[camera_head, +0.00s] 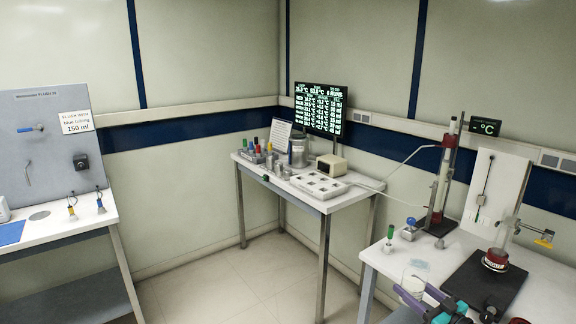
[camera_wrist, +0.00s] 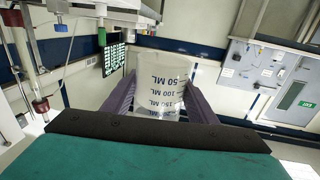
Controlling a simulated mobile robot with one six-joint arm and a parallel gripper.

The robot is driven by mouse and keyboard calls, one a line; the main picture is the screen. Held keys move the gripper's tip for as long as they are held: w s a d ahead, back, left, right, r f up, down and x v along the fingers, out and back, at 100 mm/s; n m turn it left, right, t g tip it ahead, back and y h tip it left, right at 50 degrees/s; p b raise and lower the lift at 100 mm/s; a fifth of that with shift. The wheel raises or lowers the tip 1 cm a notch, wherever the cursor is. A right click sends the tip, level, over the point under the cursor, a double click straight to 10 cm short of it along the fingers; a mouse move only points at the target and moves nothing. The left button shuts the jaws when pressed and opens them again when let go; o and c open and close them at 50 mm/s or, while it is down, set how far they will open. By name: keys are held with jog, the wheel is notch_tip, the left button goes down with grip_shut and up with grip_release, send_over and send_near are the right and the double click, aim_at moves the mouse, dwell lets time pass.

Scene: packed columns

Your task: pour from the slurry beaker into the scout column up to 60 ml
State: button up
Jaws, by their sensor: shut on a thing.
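My gripper (camera_head: 423,297) is at the bottom right of the head view, with purple fingers. It is shut on a clear beaker (camera_head: 413,282), held near the front of the right bench. In the wrist view the beaker (camera_wrist: 160,82) sits between both fingers, with dark ML marks facing the camera. I cannot make out a slurry level in it. A tall column (camera_head: 444,170) with red fittings stands farther back. No label shows which is the scout column.
The right bench (camera_head: 460,252) bears a black mat (camera_head: 487,277), a green-topped item (camera_head: 389,233), a blue-topped item (camera_head: 411,226) and a yellow valve piece (camera_head: 544,238). A middle table (camera_head: 318,205) holds a tray and bottles. The floor (camera_head: 215,280) between benches is clear.

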jog(key=a+n+g+y, duration=0.5)
jog(key=a+y, duration=0.1)
jog(key=a, duration=1.5)
jog(key=shift+w+n+g+y+b, duration=0.3)
jog(key=shift+g+y+b, duration=0.1)
jog(key=shift+b, duration=0.05)
jog(key=shift+f, duration=0.15)
